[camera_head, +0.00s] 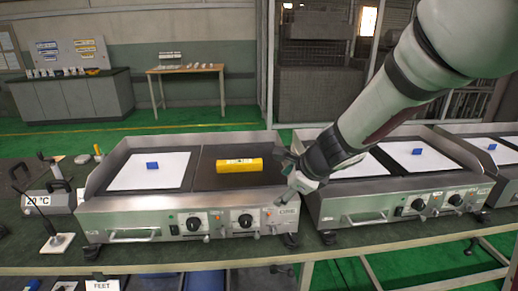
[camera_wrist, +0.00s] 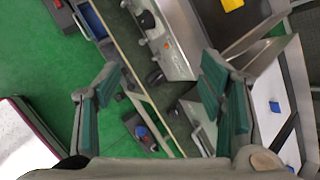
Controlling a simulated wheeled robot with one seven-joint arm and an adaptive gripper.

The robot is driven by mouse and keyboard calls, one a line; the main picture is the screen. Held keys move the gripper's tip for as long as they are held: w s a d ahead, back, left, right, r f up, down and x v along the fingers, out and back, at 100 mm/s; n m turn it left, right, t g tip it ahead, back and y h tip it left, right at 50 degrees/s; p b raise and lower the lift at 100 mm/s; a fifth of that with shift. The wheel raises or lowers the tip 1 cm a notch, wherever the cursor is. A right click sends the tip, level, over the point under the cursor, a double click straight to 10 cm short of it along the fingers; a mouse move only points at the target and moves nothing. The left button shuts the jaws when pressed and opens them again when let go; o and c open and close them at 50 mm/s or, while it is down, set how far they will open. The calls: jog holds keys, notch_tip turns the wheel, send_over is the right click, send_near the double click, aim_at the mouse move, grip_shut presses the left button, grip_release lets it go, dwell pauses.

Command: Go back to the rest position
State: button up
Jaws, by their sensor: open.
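My gripper (camera_head: 287,186) hangs at the right front corner of the left heating unit (camera_head: 107,207), near its right-hand knob (camera_head: 245,221). I cannot tell from the head view whether it touches the unit. In the wrist view my gripper (camera_wrist: 160,78) is open, with its two green-padded fingers wide apart and nothing between them but the bench edge and floor behind. The left unit carries a yellow block (camera_head: 239,165) on its dark right plate and a small blue block (camera_head: 152,165) on a white sheet (camera_head: 120,178).
A second heating unit (camera_head: 345,208) stands close on the right, partly behind my arm, with a blue block (camera_head: 417,152). A third unit (camera_head: 505,165) is at the far right. Green floor lies beyond the bench.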

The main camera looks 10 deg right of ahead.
jog(key=s+a+r+n+g+p, duration=0.1)
jog(key=s+r+n, duration=0.55)
jog(key=s, duration=0.25)
jog(key=s+a+r+n+g+p, duration=0.1)
jog(key=s+r+n, duration=0.4)
jog(key=s+n, duration=0.25)
jog(key=s+d+r+n+h+p, duration=0.1)
jog(key=s+d+n, duration=0.3)
jog(key=s, duration=0.4)
jog(key=s+d+r+n+g+h+p, duration=0.1)
jog(key=s+d+n, duration=0.3)
jog(key=s, duration=0.5)
jog(key=shift+d+r+n+h, duration=0.15)
jog(key=shift+d+n+h, duration=0.2)
jog(key=shift+n+h, duration=0.15)
jog(key=shift+w, duration=0.1)
